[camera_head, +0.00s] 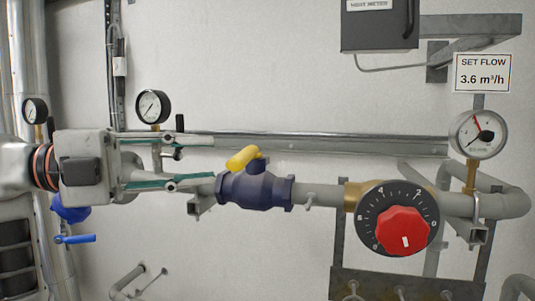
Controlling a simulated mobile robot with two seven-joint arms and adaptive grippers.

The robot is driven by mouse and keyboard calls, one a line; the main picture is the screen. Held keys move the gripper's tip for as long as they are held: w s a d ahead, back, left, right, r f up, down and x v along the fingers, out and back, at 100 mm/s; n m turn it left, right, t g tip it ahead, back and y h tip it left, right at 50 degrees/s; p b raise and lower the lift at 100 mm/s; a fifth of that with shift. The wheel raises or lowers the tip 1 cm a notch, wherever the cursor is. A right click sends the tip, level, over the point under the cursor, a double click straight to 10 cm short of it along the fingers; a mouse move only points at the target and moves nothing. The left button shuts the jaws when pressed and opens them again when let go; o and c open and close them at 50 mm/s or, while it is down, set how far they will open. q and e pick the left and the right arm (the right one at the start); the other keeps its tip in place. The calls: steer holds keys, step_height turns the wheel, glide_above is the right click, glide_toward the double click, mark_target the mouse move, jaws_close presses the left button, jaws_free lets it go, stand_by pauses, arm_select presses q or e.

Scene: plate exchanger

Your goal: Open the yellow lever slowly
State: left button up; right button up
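The yellow lever (242,158) sits on top of a dark blue valve body (256,189) in the pipe run, near the middle of the head view. It looks short, with its rounded end up and toward the left; its exact angle to the pipe is hard to tell. My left gripper (208,160) reaches in from the left with its two long fingers spread wide, one above the other. The fingertips are just left of the lever, and nothing is between them. The lower fingertip appears close to the valve's left end; contact cannot be told. My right gripper is not in view.
Right of the valve are a red knob (404,231) on a black dial, a gauge (479,134) and a sign (482,72) reading "SET FLOW 3.6 m³/h". Another gauge (154,106) stands behind my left gripper. A blue-handled valve (76,239) is lower left. Space above the lever is clear.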

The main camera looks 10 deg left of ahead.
mark_target(245, 151)
arm_select(q)
steer(key=p+x, duration=0.1)
steer(key=x, duration=0.6)
steer(key=shift+d+r+p, duration=0.1)
steer(key=shift+d+p, duration=0.15)
steer(key=shift+p, duration=0.05)
jaws_close()
